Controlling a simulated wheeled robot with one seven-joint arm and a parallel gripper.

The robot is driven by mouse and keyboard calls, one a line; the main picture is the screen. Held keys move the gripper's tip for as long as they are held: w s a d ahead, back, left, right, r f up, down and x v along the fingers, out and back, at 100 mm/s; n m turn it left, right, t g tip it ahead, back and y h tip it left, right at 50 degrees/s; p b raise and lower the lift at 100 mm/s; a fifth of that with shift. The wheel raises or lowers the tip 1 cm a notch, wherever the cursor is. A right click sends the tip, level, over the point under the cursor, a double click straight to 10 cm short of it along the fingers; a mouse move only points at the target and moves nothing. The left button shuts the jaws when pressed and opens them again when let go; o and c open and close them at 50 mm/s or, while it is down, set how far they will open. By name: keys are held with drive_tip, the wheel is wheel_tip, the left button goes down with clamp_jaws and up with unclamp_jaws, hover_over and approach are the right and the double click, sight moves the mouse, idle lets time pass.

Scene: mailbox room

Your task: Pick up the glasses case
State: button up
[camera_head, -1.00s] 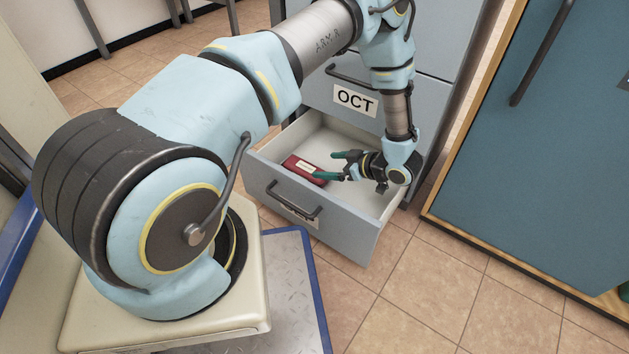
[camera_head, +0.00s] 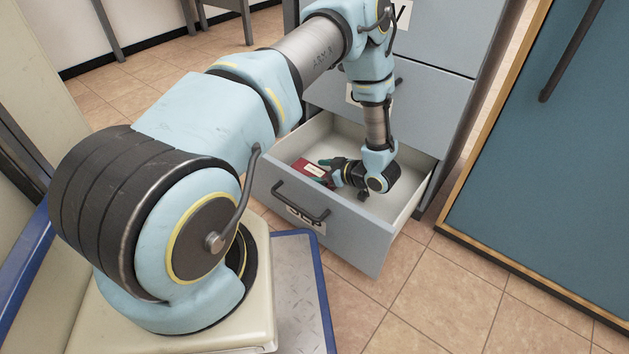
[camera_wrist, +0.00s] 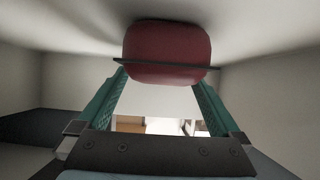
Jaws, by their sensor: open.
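The glasses case is a dark red, rounded box (camera_head: 312,170) with a pale label on top. It lies inside the open bottom drawer (camera_head: 345,232), near its left side. In the wrist view the red case (camera_wrist: 167,50) is at the top centre, just beyond the fingertips. My gripper (camera_head: 326,169) is inside the drawer with its green fingers pointing left at the case, partly covering it. In the wrist view my gripper (camera_wrist: 160,80) is open, its fingers apart with the case's end in front of them. I cannot tell whether they touch it.
The drawer's walls stand close around my gripper. The grey cabinet (camera_head: 432,100) rises behind, with closed drawers above. A blue door-like panel with wood edging (camera_head: 540,150) stands at the right. Tiled floor (camera_head: 430,310) is clear in front of the drawer.

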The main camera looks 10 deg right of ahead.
drive_tip(key=shift+w+a+f, duration=0.2)
drive_tip(key=shift+w+a, duration=0.05)
drive_tip(key=c, duration=1.4)
drive_tip(key=shift+o, duration=0.2)
